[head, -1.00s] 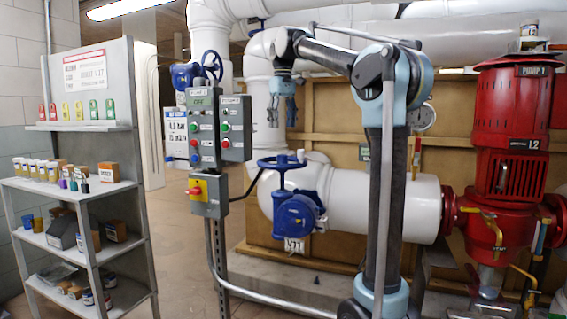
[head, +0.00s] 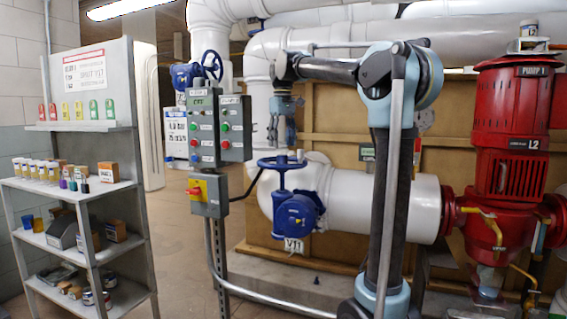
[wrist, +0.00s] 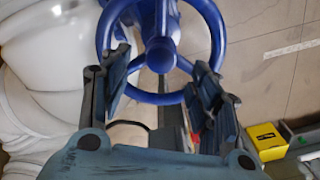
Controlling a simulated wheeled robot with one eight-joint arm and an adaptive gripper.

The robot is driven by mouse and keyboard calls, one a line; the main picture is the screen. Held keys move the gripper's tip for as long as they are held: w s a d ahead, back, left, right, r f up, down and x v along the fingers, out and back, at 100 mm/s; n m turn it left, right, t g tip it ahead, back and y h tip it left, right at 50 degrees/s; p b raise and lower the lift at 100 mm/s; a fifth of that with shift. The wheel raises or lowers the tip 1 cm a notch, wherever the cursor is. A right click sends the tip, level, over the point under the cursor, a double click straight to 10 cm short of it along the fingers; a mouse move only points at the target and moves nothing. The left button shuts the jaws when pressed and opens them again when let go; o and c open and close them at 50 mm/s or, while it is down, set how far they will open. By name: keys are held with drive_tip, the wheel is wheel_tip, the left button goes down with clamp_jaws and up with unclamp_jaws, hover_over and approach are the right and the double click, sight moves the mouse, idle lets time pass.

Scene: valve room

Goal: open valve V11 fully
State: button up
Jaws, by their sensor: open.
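My gripper (head: 279,143) points down just above the handwheel. In the wrist view my gripper (wrist: 162,80) has its fingers apart on either side of the hub, with nothing held. I cannot tell whether the fingers touch the rim or spokes.
A control post with button boxes (head: 220,127) and a yellow-and-red switch (head: 195,190) stands close left of the valve. A thick white pipe (head: 345,200) runs behind it. A red pump (head: 510,140) stands at right, a loaded shelf (head: 90,190) at left. Floor between shelf and post is clear.

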sight(282, 155)
idle(0.4)
drive_tip(key=m, duration=1.1)
drive_tip(key=shift+m, duration=0.4)
drive_tip(key=m, duration=0.4)
drive_tip(key=shift+s+f, duration=0.15)
drive_tip(key=shift+f, duration=3.3)
